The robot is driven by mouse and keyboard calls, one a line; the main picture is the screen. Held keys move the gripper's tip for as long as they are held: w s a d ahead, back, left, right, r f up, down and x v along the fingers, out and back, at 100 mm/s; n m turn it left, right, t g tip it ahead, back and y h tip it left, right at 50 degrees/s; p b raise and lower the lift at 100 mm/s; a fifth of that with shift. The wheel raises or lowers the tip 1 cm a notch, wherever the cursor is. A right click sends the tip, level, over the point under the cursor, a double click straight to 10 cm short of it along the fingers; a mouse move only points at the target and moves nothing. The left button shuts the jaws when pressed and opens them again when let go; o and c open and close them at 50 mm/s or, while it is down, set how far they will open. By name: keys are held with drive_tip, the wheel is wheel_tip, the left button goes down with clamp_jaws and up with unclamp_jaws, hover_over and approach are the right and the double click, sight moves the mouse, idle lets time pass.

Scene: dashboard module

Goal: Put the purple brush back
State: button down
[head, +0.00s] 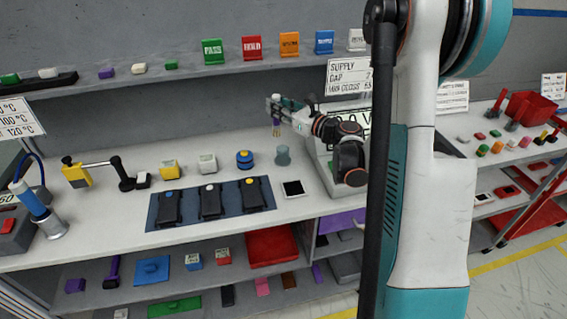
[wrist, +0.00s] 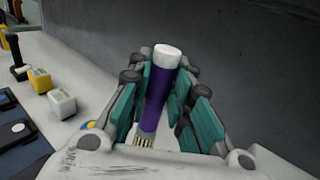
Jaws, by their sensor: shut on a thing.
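My gripper (head: 277,103) is shut on the purple brush, held upright in the air above the back of the workbench. In the wrist view, the brush (wrist: 157,100) stands between the teal finger pads of my gripper (wrist: 163,98). It has a white end at the top, a purple handle and a gold-coloured part at the bottom. In the head view the brush (head: 276,121) is small and partly hidden by the fingers. A grey-green cup (head: 283,156) stands on the bench below and slightly right of the brush, apart from it.
A blue knob-like piece (head: 245,160), a white block (head: 208,164) and a yellow block (head: 170,169) stand left of the cup. A dark blue mat (head: 153,217) with black devices and a small black-screened tile (head: 293,189) lie in front. A wall shelf (head: 130,79) runs behind.

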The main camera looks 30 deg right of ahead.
wheel_tip(320, 180, down, 10)
drive_tip(key=s+d+b, duration=0.1)
drive_tip(key=b, duration=0.3)
drive_tip(key=shift+d+f+y, duration=0.15)
drive_tip(key=shift+d+y, duration=0.05)
drive_tip(key=shift+y, duration=0.1)
drive_tip(key=c, duration=1.5)
unclamp_jaws()
drive_tip(key=shift+o, duration=0.2)
drive_tip(key=shift+s, duration=0.1)
drive_tip(key=b+v, duration=0.1)
drive_tip(key=v, duration=1.1)
